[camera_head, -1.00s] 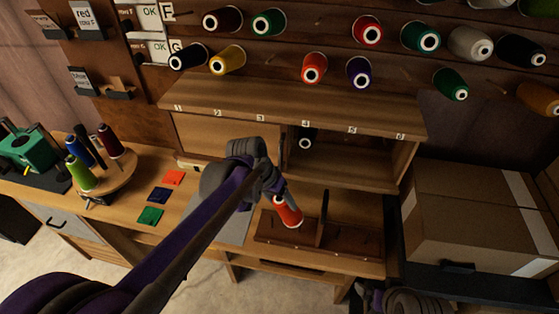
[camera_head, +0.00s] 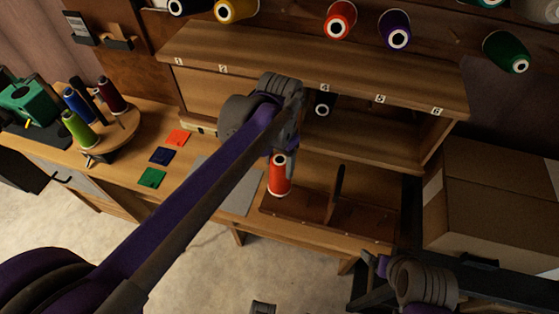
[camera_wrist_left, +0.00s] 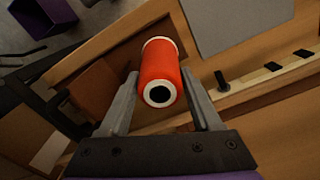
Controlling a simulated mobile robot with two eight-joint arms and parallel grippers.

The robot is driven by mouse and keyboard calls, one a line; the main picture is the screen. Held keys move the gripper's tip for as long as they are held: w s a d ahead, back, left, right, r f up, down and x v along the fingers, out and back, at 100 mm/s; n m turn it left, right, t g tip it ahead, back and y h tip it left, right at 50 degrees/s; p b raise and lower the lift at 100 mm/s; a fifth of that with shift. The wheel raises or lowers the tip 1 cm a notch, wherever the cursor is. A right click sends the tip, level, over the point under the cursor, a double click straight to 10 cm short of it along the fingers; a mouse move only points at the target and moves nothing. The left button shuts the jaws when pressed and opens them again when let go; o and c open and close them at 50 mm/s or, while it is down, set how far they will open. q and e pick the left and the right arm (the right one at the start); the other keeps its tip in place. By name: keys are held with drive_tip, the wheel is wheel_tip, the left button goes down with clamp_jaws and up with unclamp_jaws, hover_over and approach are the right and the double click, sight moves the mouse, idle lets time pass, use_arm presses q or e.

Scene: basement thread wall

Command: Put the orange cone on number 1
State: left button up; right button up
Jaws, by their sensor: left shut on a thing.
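My left gripper (camera_head: 283,150) is shut on the orange cone (camera_head: 280,178), a red-orange thread cone with a white rim at its lower end. The cone hangs nearly upright at the left end of a brown wooden rack (camera_head: 310,215); I cannot tell whether it touches. In the left wrist view the cone (camera_wrist_left: 160,72) sits between both fingers, its open end facing the camera. The number 1 label (camera_head: 179,61) is at the left end of the shelf's front edge. Number 3 is hidden behind my left wrist. My right arm shows at the bottom right; its jaws are unclear.
A shelf unit (camera_head: 300,58) with numbered edge stands behind the bench. Cones hang on the wall above, including another red-orange one (camera_head: 340,20). A round cone stand (camera_head: 118,135) and coloured squares (camera_head: 161,156) are at left. A cardboard box (camera_head: 490,200) is at right.

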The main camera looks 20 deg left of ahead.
sight(280, 156)
use_arm(q)
drive_tip(key=shift+f, duration=0.25)
use_arm(e)
drive_tip(key=shift+s+f, duration=0.1)
drive_tip(key=shift+f, duration=0.1)
drive_tip(key=w+r+p, duration=0.4)
drive_tip(key=r+p, duration=0.3)
drive_tip(key=r, duration=0.2)
use_arm(q)
wheel_tip(280, 156, up, 4)
drive_tip(key=n, duration=0.2)
drive_tip(key=n+b, duration=0.1)
drive_tip(key=n, duration=0.1)
drive_tip(key=shift+w+f, duration=0.15)
drive_tip(key=shift+f, duration=0.05)
drive_tip(key=f+b, duration=0.1)
drive_tip(key=f, duration=0.1)
drive_tip(key=f+b, duration=0.1)
drive_tip(key=f, duration=0.1)
drive_tip(key=f+b, duration=0.1)
drive_tip(key=f, duration=0.1)
drive_tip(key=shift+s, duration=0.25)
drive_tip(key=shift+f+b, duration=1)
drive_tip(key=shift+f, duration=0.85)
use_arm(e)
drive_tip(key=s+f, duration=0.3)
drive_tip(key=f, duration=0.4)
drive_tip(key=shift+s+f, duration=0.25)
drive_tip(key=shift+f, duration=0.05)
